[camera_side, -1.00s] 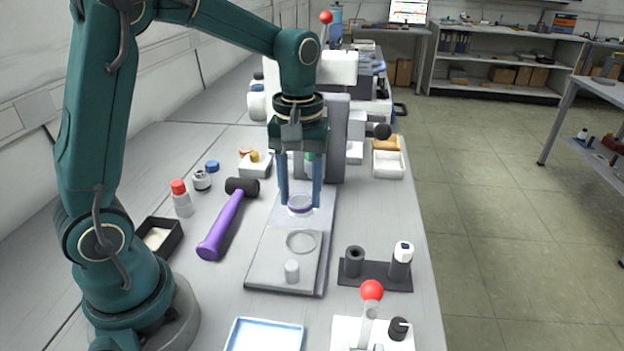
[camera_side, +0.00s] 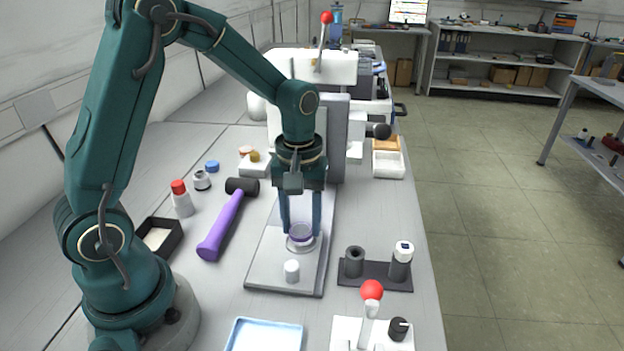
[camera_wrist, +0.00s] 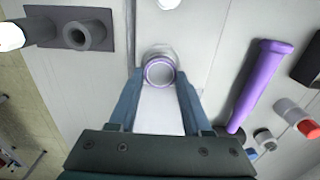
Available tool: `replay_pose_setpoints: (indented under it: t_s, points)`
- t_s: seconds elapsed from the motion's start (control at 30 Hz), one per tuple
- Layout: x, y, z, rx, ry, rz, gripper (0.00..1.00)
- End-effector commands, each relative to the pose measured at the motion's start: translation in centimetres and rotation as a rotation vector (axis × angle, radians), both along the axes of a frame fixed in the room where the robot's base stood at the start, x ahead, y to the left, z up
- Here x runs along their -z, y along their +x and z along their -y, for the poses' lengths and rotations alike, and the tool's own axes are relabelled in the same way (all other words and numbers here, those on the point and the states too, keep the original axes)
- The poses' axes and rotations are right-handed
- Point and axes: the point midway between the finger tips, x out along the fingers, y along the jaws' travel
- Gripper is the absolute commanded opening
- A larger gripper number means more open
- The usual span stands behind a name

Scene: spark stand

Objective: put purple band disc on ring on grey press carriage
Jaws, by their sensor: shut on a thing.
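My gripper (camera_side: 301,228) is shut on the purple band disc (camera_side: 301,234), a small pale disc with a purple rim, between its two blue fingers. The disc is at the ring (camera_side: 293,249) on the grey press carriage (camera_side: 262,272); the ring's edge shows just around and below it. I cannot tell whether the disc touches the ring or hovers slightly above. In the wrist view the disc (camera_wrist: 159,72) sits between the fingertips, and part of the ring (camera_wrist: 158,50) shows beyond it. A short white knob (camera_side: 292,271) stands on the carriage in front.
A purple-handled mallet (camera_side: 222,228) lies left of the carriage. A dark holder with cylinders (camera_side: 376,276) stands to the right. A red-ball lever (camera_side: 371,291) and a blue tray (camera_side: 264,336) are in front. The press column (camera_side: 336,140) rises behind my gripper.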

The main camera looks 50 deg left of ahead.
Motion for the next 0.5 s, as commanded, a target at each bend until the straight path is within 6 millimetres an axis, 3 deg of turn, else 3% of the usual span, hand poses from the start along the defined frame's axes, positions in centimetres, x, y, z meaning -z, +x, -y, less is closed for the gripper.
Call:
replay_pose_setpoints:
  t_s: [0.5]
  points:
    - [0.67,0.00,0.00,0.000,0.000,-0.001,0.00]
